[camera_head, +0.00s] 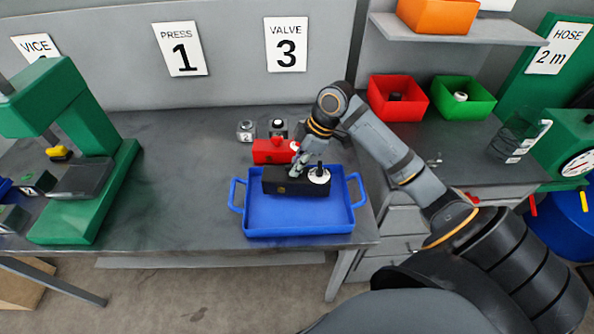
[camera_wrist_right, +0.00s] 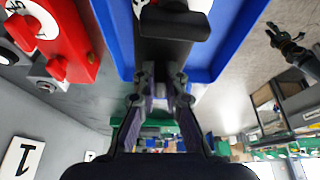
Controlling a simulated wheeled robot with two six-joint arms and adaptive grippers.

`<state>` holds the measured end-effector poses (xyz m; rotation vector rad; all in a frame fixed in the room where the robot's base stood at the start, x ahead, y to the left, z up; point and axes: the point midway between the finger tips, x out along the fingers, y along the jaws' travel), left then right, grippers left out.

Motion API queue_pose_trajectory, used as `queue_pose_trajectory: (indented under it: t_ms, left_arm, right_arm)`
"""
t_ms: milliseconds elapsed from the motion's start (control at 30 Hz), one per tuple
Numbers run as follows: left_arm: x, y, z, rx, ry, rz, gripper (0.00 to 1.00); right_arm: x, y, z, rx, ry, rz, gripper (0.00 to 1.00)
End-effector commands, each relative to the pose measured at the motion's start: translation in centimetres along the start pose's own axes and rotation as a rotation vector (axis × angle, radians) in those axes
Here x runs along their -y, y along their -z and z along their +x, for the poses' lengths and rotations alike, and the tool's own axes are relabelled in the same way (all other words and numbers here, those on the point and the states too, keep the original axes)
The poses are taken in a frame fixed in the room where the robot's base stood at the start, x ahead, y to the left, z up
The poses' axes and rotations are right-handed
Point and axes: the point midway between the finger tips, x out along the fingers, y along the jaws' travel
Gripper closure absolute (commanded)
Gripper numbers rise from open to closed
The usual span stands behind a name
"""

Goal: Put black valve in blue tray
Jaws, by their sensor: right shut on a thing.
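The black valve (camera_head: 283,187) is a dark block with a round white dial at its right end. It is over the far part of the blue tray (camera_head: 300,233), overlapping the far rim in the head view. My right gripper (camera_head: 298,171) is shut on the valve from its far side. The right wrist view shows the closed fingers (camera_wrist_right: 161,84) against the black body (camera_wrist_right: 162,52), with the blue tray (camera_wrist_right: 232,45) around it. I cannot tell whether the valve touches the tray floor.
A red valve (camera_head: 268,154) stands just behind the tray, with two small dark-and-pale items (camera_head: 245,131) beyond it. A green press (camera_head: 85,170) stands at the left. Red (camera_head: 393,108) and green (camera_head: 468,108) bins sit at the right. The bench left of the tray is clear.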

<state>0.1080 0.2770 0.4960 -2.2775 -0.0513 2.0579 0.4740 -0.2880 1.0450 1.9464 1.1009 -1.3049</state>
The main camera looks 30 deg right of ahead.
Motion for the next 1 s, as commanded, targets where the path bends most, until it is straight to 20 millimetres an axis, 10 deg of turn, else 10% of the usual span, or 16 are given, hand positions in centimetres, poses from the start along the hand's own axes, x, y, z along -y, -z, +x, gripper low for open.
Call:
queue_pose_trajectory:
  t_ms: [867,1000]
  left_arm:
    - [0.2,-0.1,-1.3,0.003,0.001,0.001,0.6]
    - [0.2,-0.1,-1.3,0.003,0.001,0.001,0.6]
  right_arm:
    - [-0.8,-1.6,3.9,-0.002,-0.003,-0.002,1.0]
    - [-0.8,-1.7,3.9,0.0,-0.001,-0.001,0.71]
